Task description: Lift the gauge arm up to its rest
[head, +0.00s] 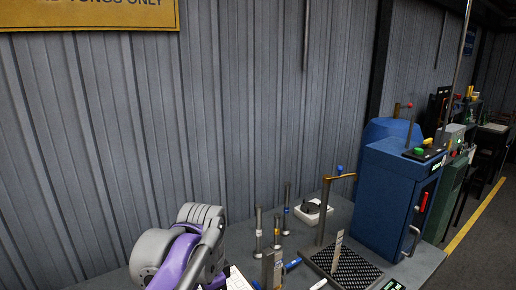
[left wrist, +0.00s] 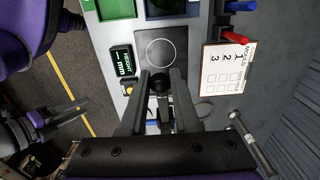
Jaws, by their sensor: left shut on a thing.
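My left gripper (left wrist: 161,82) is seen from above in the left wrist view. Its two dark fingers close on a small dark round piece at their tips, which appears to be part of the gauge arm; the rest of the arm is hidden by the fingers. The gauge's dark plate (left wrist: 160,48) with a thin circle lies just beyond the fingertips. A HEIGHT mm display (left wrist: 122,60) sits left of the plate. In the head view my left arm comes in at the bottom, and I cannot make out its grip there.
A post with a brass-coloured arm (head: 325,210) and a blue knob stands behind a dark patterned plate (head: 345,266). Slim upright posts (head: 258,228) stand to its left. A blue cabinet (head: 385,195) is at the right. A numbered card (left wrist: 220,70) and red handle (left wrist: 232,35) lie near the gripper.

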